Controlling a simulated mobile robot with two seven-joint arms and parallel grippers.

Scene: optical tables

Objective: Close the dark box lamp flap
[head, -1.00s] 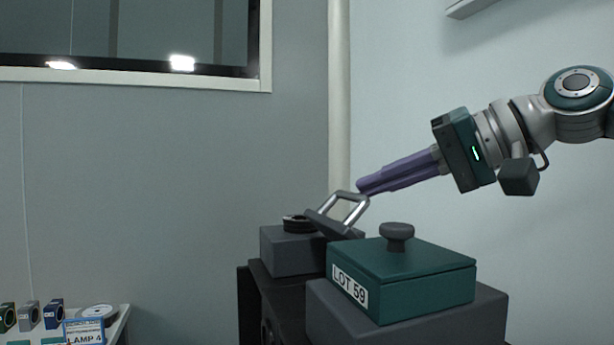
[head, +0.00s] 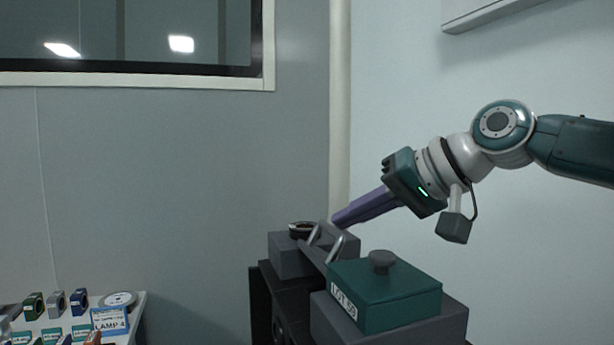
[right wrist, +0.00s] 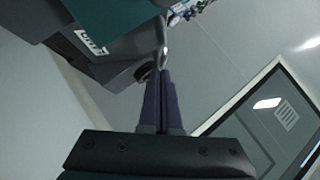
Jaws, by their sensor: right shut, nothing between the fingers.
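The dark box (head: 287,262) stands on a black stand, with a dark round ring (head: 302,229) on its top. Its grey flap (head: 314,254), with a metal loop handle (head: 336,246), lies at a tilt on the side towards the green box; I cannot tell its exact angle. My right gripper (head: 336,221) is shut and empty, its purple fingertips just by the handle's top. In the right wrist view the shut fingers (right wrist: 163,76) point at a bright metal piece, and contact is unclear. My left gripper is out of view.
A green lidded box (head: 395,296) labelled LOT 59, with a dark knob (head: 382,262), stands on a grey block (head: 440,325) close to the flap. A white table (head: 135,312) at lower left holds small parts and a LAMP 4 card (head: 109,319). A pale pipe (head: 340,110) runs up the wall behind.

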